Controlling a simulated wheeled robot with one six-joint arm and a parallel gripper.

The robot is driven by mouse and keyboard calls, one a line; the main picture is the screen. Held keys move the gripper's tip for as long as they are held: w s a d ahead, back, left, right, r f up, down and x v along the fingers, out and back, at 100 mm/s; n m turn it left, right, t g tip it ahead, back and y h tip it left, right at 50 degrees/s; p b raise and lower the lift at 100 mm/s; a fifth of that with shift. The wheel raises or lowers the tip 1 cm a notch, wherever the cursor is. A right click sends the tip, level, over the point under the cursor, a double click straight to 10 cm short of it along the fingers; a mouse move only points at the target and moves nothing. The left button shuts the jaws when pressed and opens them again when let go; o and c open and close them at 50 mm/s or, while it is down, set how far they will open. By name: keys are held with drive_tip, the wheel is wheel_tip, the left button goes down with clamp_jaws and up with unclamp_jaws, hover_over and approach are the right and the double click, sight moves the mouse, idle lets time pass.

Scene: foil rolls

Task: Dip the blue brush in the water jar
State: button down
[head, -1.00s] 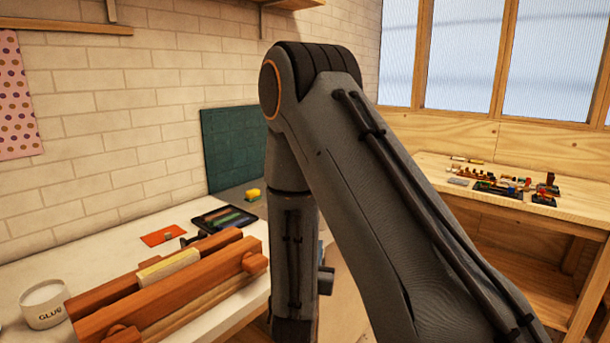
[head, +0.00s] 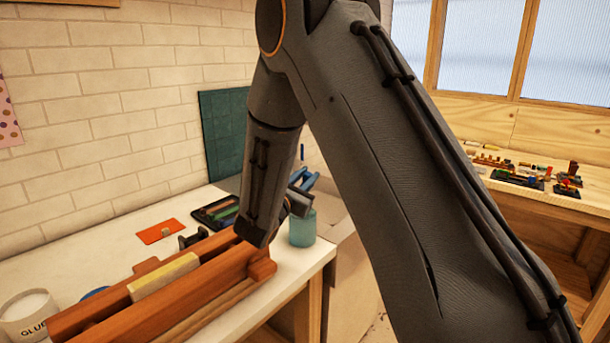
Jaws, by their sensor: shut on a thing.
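The water jar (head: 302,229), teal and round, stands upright at the right end of the white table, just below my wrist. My gripper (head: 308,181) is small and partly hidden behind my arm, above the jar. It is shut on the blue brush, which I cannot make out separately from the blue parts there. I cannot tell whether the brush tip is inside the jar, because my wrist covers part of the jar's top.
A red-brown wooden vise (head: 180,305) fills the table's front. A white glue pot (head: 28,316) stands at lower left. An orange card (head: 160,231) and a dark tray (head: 217,211) lie behind. A wooden workbench (head: 590,195) with small items is at right.

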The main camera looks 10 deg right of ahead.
drive_tip(key=shift+f+b, duration=2.45)
drive_tip(key=shift+f, duration=1.7)
drive_tip(key=shift+r, duration=0.2)
drive_tip(key=shift+r+p, duration=1.9)
drive_tip(key=shift+r, duration=1.7)
drive_tip(key=shift+r+p, duration=0.85)
drive_tip(key=shift+r, duration=1.2)
drive_tip(key=shift+a+f, duration=0.1)
drive_tip(key=shift+a, duration=0.05)
